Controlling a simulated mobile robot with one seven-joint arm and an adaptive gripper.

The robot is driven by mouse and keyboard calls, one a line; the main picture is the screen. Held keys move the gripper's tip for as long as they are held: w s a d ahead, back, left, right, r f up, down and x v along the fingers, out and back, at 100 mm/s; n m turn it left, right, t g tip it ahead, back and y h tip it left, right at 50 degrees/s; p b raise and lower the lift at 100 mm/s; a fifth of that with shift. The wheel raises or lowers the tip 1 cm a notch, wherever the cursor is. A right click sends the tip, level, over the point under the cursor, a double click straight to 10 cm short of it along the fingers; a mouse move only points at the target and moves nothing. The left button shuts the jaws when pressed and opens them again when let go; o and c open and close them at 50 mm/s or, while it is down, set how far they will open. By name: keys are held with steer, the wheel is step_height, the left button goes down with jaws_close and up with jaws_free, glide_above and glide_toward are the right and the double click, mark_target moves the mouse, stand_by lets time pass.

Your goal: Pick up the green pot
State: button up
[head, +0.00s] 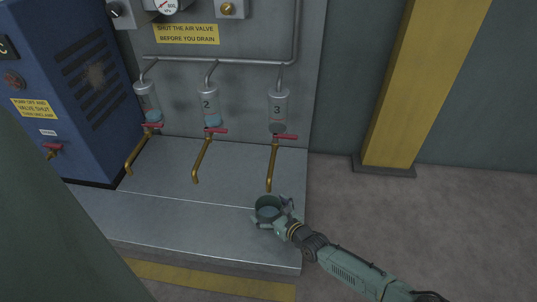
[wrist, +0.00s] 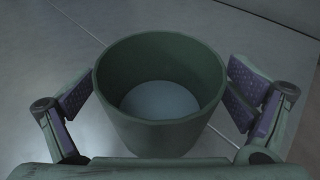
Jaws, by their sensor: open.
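The green pot (head: 267,211) stands upright near the front right corner of the metal bench, below the spout of tap 3. In the wrist view the pot (wrist: 160,135) sits between the fingers, with a pale grey-blue round area at its bottom; I cannot tell whether that is liquid. My gripper (head: 277,211) reaches in from the lower right, and its fingers show on both sides of the pot. In the wrist view my gripper (wrist: 160,108) is open, with a gap between each purple finger pad and the pot wall.
Brass tap 3 (head: 272,165) hangs just behind the pot, with a red handle. Tap 2 (head: 203,160) and tap 1 (head: 138,155) are to the left. The metal bench (head: 170,215) is clear left of the pot. A yellow column (head: 415,90) stands at right.

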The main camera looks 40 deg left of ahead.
steer(key=c, duration=1.3)
steer(key=shift+c, duration=0.9)
steer(key=shift+r, duration=0.2)
